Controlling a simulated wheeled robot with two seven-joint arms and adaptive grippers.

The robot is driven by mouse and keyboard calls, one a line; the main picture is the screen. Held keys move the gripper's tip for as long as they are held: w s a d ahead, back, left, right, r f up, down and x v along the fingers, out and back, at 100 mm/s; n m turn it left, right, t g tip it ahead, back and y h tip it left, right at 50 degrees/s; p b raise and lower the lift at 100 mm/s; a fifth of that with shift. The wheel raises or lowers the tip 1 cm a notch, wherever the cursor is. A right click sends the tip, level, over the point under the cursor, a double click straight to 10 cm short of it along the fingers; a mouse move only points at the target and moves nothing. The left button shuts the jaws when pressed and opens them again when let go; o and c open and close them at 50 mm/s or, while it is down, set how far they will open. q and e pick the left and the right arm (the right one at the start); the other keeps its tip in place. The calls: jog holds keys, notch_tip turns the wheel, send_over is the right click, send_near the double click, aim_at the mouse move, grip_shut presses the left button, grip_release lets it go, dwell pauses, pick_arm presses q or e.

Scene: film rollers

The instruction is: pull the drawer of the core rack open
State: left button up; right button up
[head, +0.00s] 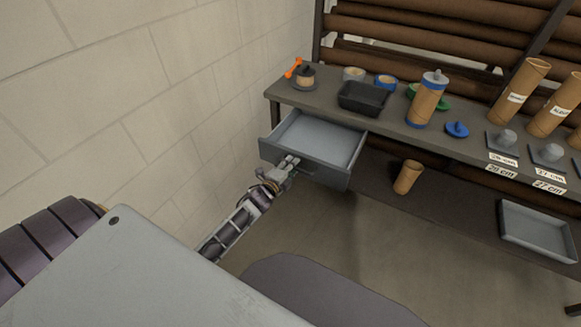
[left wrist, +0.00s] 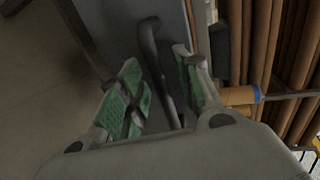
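The core rack's grey drawer (head: 318,139) stands pulled out from under the left end of the rack's dark top (head: 330,103), and its inside looks empty. My left gripper (head: 290,160) is at the drawer's front. In the left wrist view, the dark bar handle (left wrist: 158,70) runs between the green-padded fingers of my left gripper (left wrist: 162,88). The fingers are apart, with gaps visible beside the handle. Part of the drawer front (head: 325,174) is hidden by the gripper. My right gripper is not in view.
On the rack top are a black tray (head: 363,97), a capped brown tube (head: 427,98), tape rolls and labelled pegs. A brown tube (head: 407,177) and a grey tray (head: 538,232) are on the lower shelf. A block wall (head: 150,90) is close on the left.

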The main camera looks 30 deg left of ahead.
pick_arm(q)
jog(key=shift+s, duration=0.2)
jog(key=v, duration=1.1)
jog(key=shift+s, duration=0.3)
dwell(0.5)
jog(key=shift+r, duration=0.1)
dwell(0.5)
